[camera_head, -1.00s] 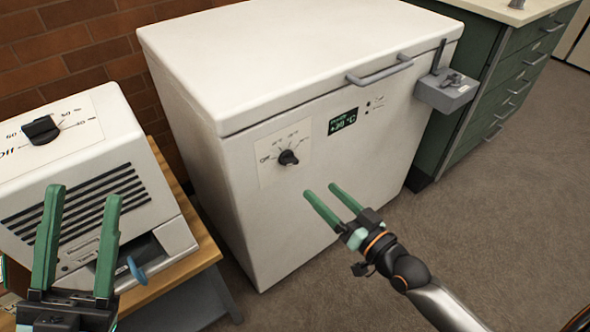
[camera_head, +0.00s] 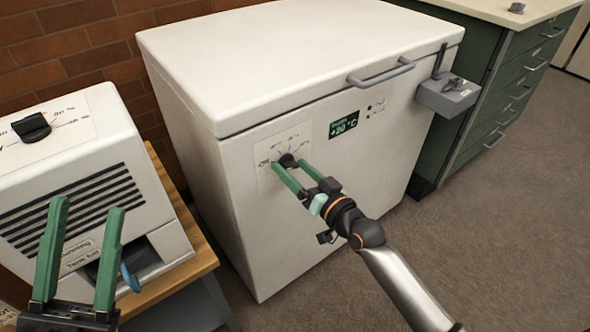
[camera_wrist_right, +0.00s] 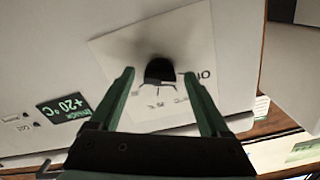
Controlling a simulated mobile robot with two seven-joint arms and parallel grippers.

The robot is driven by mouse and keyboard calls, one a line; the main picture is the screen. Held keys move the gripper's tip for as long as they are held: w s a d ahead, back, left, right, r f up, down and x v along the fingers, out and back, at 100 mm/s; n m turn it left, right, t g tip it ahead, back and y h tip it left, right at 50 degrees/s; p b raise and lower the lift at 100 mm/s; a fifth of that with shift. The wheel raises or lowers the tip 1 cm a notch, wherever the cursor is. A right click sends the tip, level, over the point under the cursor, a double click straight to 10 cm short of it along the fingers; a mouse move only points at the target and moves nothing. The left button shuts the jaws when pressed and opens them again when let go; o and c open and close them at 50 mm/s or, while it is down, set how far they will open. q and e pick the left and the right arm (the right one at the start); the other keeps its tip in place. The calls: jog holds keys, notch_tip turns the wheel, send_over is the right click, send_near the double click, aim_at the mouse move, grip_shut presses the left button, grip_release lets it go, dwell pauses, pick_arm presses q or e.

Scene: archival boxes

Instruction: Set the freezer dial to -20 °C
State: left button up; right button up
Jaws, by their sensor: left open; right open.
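The white chest freezer (camera_head: 340,200) stands in the middle with its lid closed. Its black dial (camera_head: 287,159) sits on a pale scale plate on the front; the small scale marks are hard to read. The freezer display (camera_head: 343,124) reads +20 °C. My right gripper (camera_head: 289,172) is open, its green fingertips at the dial. In the right wrist view the dial (camera_wrist_right: 159,71) lies between and just ahead of the two open fingers, with no clear contact. My left gripper (camera_head: 89,205) is open and empty in front of the white device at left.
A white device (camera_head: 70,190) with its own black knob (camera_head: 31,127) and a blue lever stands on a wooden table (camera_head: 190,262) at left. A grey latch box (camera_head: 447,96) juts from the freezer's right side. A green drawer cabinet (camera_head: 500,100) stands at right. The floor in front is clear.

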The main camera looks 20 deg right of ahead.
jog(key=shift+c, duration=0.2)
grip_shut()
dwell(0.3)
pick_arm(q)
jog(key=shift+r, duration=0.2)
pick_arm(e)
jog(key=shift+r+m+p, duration=0.1)
jog(key=shift+m+p, duration=0.75)
jog(key=shift+m, duration=0.05)
jog(key=shift+m+p, duration=0.45)
jog(key=shift+m, duration=0.35)
jog(key=m+p, duration=0.1)
jog(key=m, duration=0.3)
jog(key=shift+m, duration=0.8)
pick_arm(q)
jog(key=shift+w+a+r+y, duration=0.15)
jog(key=shift+w+r+y, duration=0.15)
jog(key=shift+r+y, duration=0.15)
jog(key=shift+w+a+r+y, duration=0.1)
jog(key=shift+w+r+y, duration=0.25)
jog(key=shift+r, duration=0.2)
